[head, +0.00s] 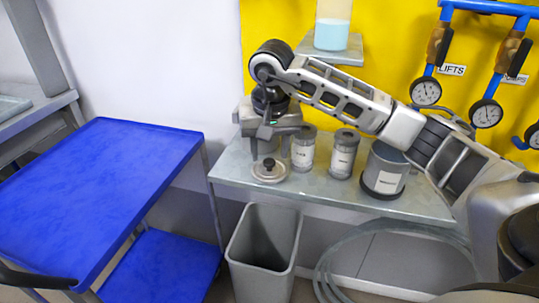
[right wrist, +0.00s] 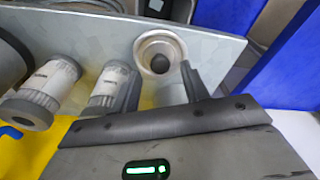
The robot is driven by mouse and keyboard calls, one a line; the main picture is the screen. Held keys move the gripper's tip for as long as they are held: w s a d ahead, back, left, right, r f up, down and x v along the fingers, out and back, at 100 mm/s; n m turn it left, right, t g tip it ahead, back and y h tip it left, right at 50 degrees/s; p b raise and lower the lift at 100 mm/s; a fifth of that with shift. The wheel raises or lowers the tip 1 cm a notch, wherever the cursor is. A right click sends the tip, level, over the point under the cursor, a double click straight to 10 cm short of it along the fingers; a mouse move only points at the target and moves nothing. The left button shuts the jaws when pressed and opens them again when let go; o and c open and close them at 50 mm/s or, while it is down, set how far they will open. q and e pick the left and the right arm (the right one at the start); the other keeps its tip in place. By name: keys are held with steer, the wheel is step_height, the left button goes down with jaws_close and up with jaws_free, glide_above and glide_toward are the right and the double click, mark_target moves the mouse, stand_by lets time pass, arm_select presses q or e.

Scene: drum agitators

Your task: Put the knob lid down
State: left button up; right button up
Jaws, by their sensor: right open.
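The knob lid (head: 269,170), a pale round disc with a dark knob, lies flat on the grey bench near its front left edge. It also shows in the right wrist view (right wrist: 174,43), its dark knob just beyond my fingertips. My right gripper (head: 269,153) is open and empty, fingers pointing down just behind and above the lid. In the right wrist view its two fingers (right wrist: 163,80) stand apart, with the knob seen between their tips. I see no contact with the lid. My left gripper is not in view.
Two labelled jars (head: 303,150) (head: 344,155) and a larger canister (head: 385,172) stand right of the lid on the bench (head: 320,192). A grey bin (head: 262,262) stands below the front edge. A blue cart (head: 95,185) is at left. Gauges (head: 426,91) hang behind.

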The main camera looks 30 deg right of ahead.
mark_target(270, 174)
step_height(270, 174, up, 5)
steer(key=s+a+f+m+g+y, duration=0.1)
steer(key=s+a+f+y, duration=0.15)
steer(key=a, duration=0.45)
steer(key=s+a+f+m+g+y, duration=0.1)
steer(key=s+a+f+y, duration=0.1)
steer(key=a+y, duration=0.35)
steer(key=s+a+f+m+g+y, duration=0.1)
steer(key=s+a+f+y, duration=0.15)
steer(key=a, duration=0.55)
steer(key=s+a+r+m+t+y, duration=0.3)
steer(key=a+r+m+t+y, duration=0.4)
steer(key=m+y, duration=0.85)
steer(key=w+d+f+m+t+h, duration=0.1)
steer(key=d+f+m+t+h, duration=0.4)
steer(key=m, duration=0.7)
steer(key=w+d+f+m+t+h, duration=0.1)
steer(key=f+m+t+h, duration=0.2)
steer(key=m+h, duration=0.6)
steer(key=d+f+m+t+h, duration=0.3)
steer(key=f+m+h, duration=0.15)
steer(key=m, duration=0.95)
steer(key=s+d+f+m+g+h, duration=0.2)
steer(key=s+f+m+g, duration=0.3)
steer(key=s+f+m, duration=0.4)
step_height(270, 174, down, 4)
steer(key=shift+s+d+f+m+g+h, duration=0.2)
steer(key=shift+s+m+g+h, duration=0.3)
steer(key=shift+m, duration=0.55)
